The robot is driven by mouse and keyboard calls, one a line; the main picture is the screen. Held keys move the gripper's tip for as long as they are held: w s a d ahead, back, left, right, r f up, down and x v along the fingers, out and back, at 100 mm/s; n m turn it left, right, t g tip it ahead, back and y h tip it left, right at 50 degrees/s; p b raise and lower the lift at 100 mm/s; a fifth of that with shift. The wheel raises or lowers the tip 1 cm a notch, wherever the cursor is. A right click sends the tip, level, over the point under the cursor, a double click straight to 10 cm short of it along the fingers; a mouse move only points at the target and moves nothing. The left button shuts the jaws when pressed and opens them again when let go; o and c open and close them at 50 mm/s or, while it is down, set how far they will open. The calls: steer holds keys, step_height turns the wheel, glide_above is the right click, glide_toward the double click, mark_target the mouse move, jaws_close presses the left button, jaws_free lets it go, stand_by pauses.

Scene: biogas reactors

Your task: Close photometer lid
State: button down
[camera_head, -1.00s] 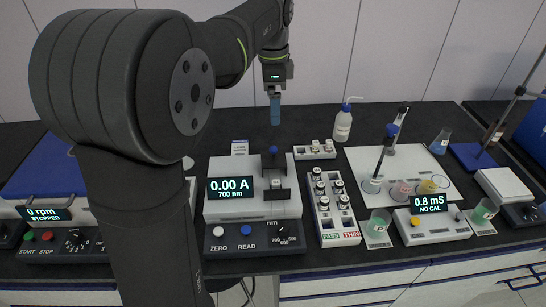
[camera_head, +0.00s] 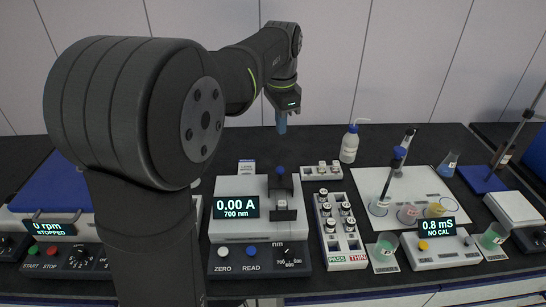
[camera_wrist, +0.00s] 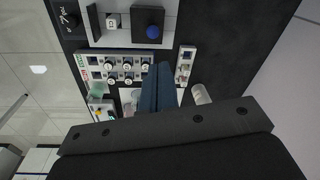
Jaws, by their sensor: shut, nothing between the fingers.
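The photometer (camera_head: 235,225) is a white unit with a dark front panel, and its display reads 0.00 A, 700 nm. Its dark lid (camera_head: 284,183), with a blue knob (camera_head: 281,171), appears raised behind the sample well. A pale-capped vial (camera_head: 281,204) shows at the well, in front of the lid. In the wrist view, the lid (camera_wrist: 137,18) is a dark square with the blue knob (camera_wrist: 152,31). My gripper (camera_head: 281,129) is shut and empty, above and behind the lid, apart from it. Its blue fingers (camera_wrist: 158,68) also show in the wrist view.
A vial rack (camera_head: 340,232) with PASS and THIN labels stands right of the photometer, with a smaller rack (camera_head: 322,171) behind. A wash bottle (camera_head: 349,146) stands further back. A conductivity meter (camera_head: 440,248) and several beakers are at the right. A centrifuge-like unit (camera_head: 70,235) is at the left.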

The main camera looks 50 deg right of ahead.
mark_target(280, 180)
steer(key=w+d+f+n, duration=0.1)
steer(key=f+n, duration=0.3)
steer(key=f, duration=0.1)
steer(key=w+d+f+n+t+h, duration=0.1)
steer(key=d+f+n, duration=0.1)
steer(key=f+n, duration=0.2)
steer(key=w+d+f+n+h, duration=0.1)
steer(key=f+n, duration=0.3)
steer(key=f, duration=0.1)
steer(key=shift+w+d+f, duration=0.15)
steer(key=shift+d+f, duration=0.2)
steer(key=shift+f, duration=0.05)
steer(key=shift+s+a+r, duration=0.2)
steer(key=shift+s+a, duration=0.15)
steer(key=shift+a, duration=0.1)
steer(key=shift+s+a+r, duration=0.15)
steer(key=shift+s+a, duration=0.15)
steer(key=shift+a, duration=0.15)
steer(key=shift+s+a+r, duration=0.1)
steer(key=shift+s+a, duration=0.35)
steer(key=shift+a, duration=0.25)
steer(key=shift+s+a, duration=0.1)
